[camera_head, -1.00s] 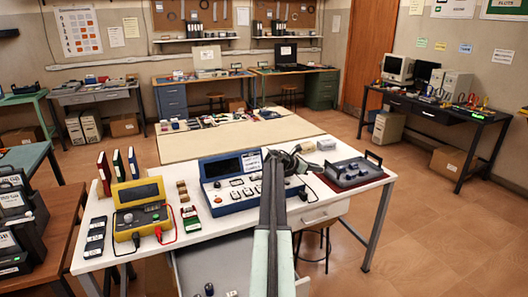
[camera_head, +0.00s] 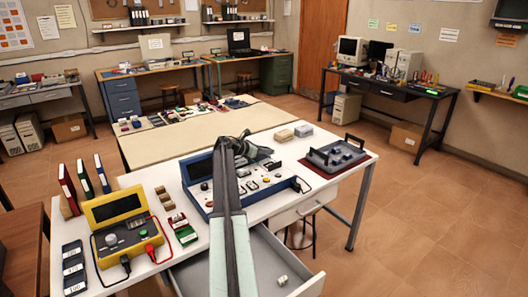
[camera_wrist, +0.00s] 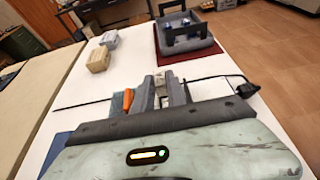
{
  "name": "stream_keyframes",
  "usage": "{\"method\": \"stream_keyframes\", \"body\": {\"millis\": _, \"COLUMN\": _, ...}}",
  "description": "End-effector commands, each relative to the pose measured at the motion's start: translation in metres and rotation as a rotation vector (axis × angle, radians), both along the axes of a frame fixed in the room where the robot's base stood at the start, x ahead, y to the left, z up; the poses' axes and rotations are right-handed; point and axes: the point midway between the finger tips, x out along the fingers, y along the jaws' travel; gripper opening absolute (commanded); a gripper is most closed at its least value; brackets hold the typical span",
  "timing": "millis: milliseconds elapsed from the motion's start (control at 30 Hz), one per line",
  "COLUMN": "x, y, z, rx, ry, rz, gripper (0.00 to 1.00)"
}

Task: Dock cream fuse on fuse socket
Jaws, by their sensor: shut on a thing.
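My gripper (camera_wrist: 160,92) is shut on a small pale piece (camera_wrist: 159,77), which looks like the cream fuse, in the wrist view. Only a bit of it shows between the grey fingers, above the white table. In the head view my gripper (camera_head: 258,149) hangs over the back of the blue console (camera_head: 196,184), and the piece cannot be made out. A grey tray with black handles (camera_head: 322,167) stands to its right on a dark red mat; it also shows ahead in the wrist view (camera_wrist: 187,47). Blue parts sit in it; I cannot tell which is the fuse socket.
Two pale blocks (camera_head: 285,135) stand behind the console. A yellow meter (camera_head: 118,222) with leads is at left. An open drawer (camera_head: 258,255) holds a small pale piece (camera_head: 282,280). A black cable crosses the table near my gripper.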

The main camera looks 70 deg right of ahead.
Motion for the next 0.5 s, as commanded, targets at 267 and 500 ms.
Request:
{"method": "stream_keyframes", "body": {"millis": 267, "x": 0.0, "y": 0.0, "z": -0.039, "rx": 0.0, "ry": 0.0, "rz": 0.001, "gripper": 0.0}}
{"method": "stream_keyframes", "body": {"millis": 500, "x": 0.001, "y": 0.0, "z": -0.051, "rx": 0.0, "ry": 0.0, "rz": 0.001, "gripper": 0.0}}
